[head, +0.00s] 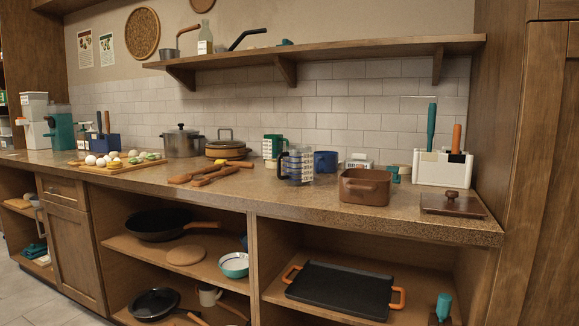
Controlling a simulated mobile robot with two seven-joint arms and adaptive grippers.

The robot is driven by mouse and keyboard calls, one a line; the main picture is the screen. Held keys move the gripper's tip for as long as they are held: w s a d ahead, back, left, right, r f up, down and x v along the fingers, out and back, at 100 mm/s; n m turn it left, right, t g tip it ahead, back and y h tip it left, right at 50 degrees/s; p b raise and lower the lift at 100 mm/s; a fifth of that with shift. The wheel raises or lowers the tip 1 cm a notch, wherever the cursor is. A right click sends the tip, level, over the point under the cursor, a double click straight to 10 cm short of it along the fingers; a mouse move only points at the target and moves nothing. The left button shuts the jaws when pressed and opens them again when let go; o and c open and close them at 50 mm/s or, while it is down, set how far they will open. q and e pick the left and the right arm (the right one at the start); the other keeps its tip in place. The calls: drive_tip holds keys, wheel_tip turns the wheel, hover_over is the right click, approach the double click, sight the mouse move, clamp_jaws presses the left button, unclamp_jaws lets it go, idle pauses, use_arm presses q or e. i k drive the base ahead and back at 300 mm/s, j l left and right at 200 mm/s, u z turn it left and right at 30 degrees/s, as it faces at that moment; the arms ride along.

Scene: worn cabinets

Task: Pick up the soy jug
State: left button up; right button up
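I cannot tell for sure which thing is the soy jug. One candidate is a green-and-white container (272,148) with a handle-like side, upright at the back of the counter against the tiles. Another is a clear, dark-handled jug (297,167) in front of it, with markings on its side. A pale bottle with a label (205,41) stands on the wall shelf. Neither of my grippers is in view, and nothing is being held in the frame.
The stone counter (330,208) has a clear front strip. A brown square pot (364,186) and white utensil holder (441,167) stand right of the jugs. Wooden utensils (210,174) lie left. The wall shelf (320,52) overhangs the back. Open shelves below hold pans.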

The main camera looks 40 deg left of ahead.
sight(298, 165)
drive_tip(key=i+j, duration=0.15)
drive_tip(key=j, duration=0.2)
drive_tip(key=i+j, duration=0.15)
drive_tip(key=j, duration=0.25)
drive_tip(key=i+j, duration=0.15)
drive_tip(key=j, duration=0.2)
drive_tip(key=z, duration=0.05)
